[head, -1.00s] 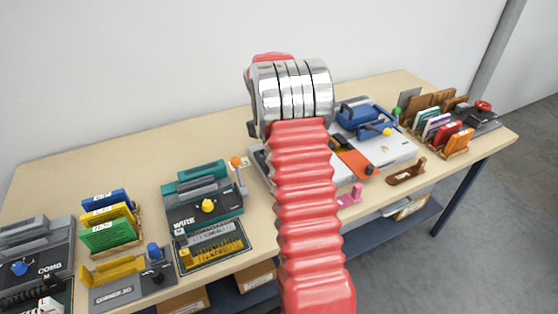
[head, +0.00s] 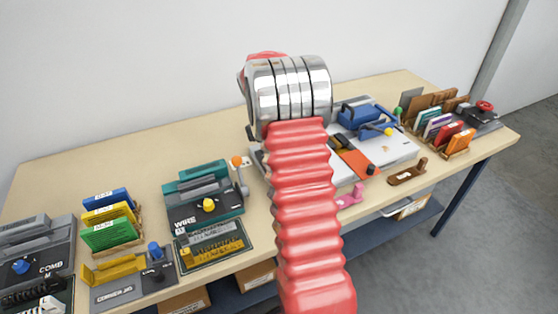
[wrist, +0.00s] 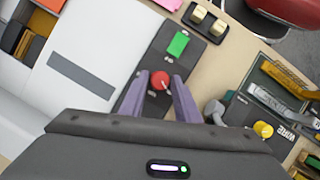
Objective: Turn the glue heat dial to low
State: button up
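A round red dial (wrist: 159,80) with a pale pointer mark shows in the wrist view, on a narrow dark grey panel (wrist: 136,98). A green rectangle (wrist: 178,44) is on the same panel, above and right of the dial. My gripper (wrist: 160,80) has its two purple fingers on either side of the dial, with a small gap showing at each side. It looks open around the dial, not pressed on it. I cannot read any dial markings. In the head view my red arm hides the dial, its panel and my gripper.
A white machine body (wrist: 85,62) lies left of the panel in the wrist view. Two cream rollers (wrist: 208,22) sit beyond it. The teal wire machine (head: 205,192) with a yellow knob stands left of my arm. Bare tabletop (head: 120,165) lies behind it.

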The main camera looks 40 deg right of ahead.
jog(key=shift+o, duration=1.4)
jog(key=shift+r, duration=0.15)
jog(key=v, duration=1.3)
jog(key=shift+w+r, duration=0.2)
